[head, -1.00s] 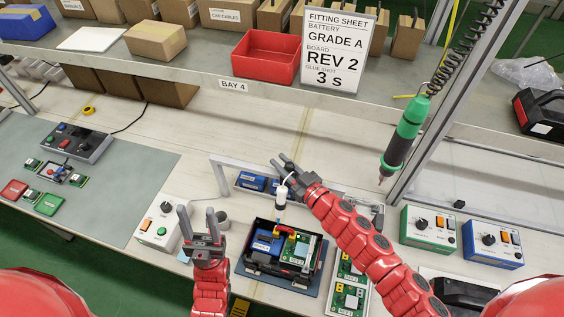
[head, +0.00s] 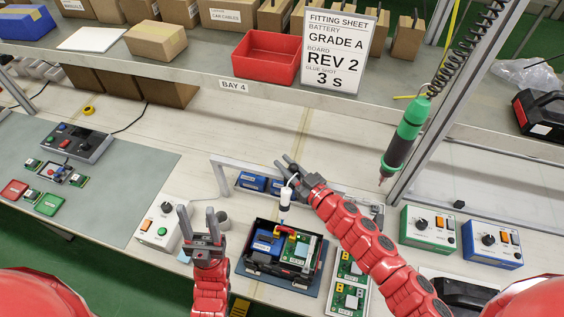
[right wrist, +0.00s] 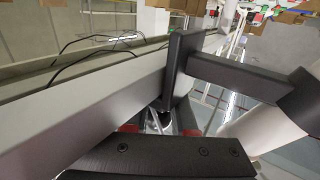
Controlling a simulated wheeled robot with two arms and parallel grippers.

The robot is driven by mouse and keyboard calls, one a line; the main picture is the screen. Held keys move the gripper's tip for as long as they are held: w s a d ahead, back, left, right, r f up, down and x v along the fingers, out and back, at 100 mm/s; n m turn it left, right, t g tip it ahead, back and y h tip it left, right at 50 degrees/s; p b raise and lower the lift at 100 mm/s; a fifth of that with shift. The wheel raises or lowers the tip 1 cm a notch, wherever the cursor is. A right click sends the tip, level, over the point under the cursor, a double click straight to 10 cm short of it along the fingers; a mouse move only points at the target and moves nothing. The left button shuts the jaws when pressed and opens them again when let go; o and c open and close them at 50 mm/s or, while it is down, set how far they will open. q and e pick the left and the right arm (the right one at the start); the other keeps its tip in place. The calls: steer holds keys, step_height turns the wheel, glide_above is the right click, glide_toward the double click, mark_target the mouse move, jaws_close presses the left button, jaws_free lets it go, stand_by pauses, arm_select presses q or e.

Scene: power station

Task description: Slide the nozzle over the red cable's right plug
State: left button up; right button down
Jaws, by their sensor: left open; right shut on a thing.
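The nozzle hangs above the open black case (head: 254,270). The red cable (head: 285,230) lies in the case between the blue battery (head: 265,243) and the green board (head: 303,247). The nozzle tip is close to the red cable, but I cannot tell whether they touch. The cable's right plug is too small to make out. My left gripper (head: 196,212) is open and empty, left of the case. The right wrist view shows mostly dark gripper parts.
A white switch box (head: 157,229) and a grey cup (head: 222,220) stand to the left. A grey-framed tray (head: 222,178) with blue batteries is behind the case. A green screwdriver (head: 405,135) hangs at the right. Spare boards (head: 350,295) lie right of the case.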

steer(key=d, duration=0.2)
steer(key=d+r, duration=0.1)
steer(key=shift+s+d+p, duration=0.25)
steer(key=shift+s+p, duration=0.1)
steer(key=c, duration=1.1)
jaws_free()
steer(key=o, duration=0.4)
steer(key=shift+s+d+f, duration=0.1)
steer(key=shift+d+f, duration=0.05)
steer(key=shift+f, duration=0.15)
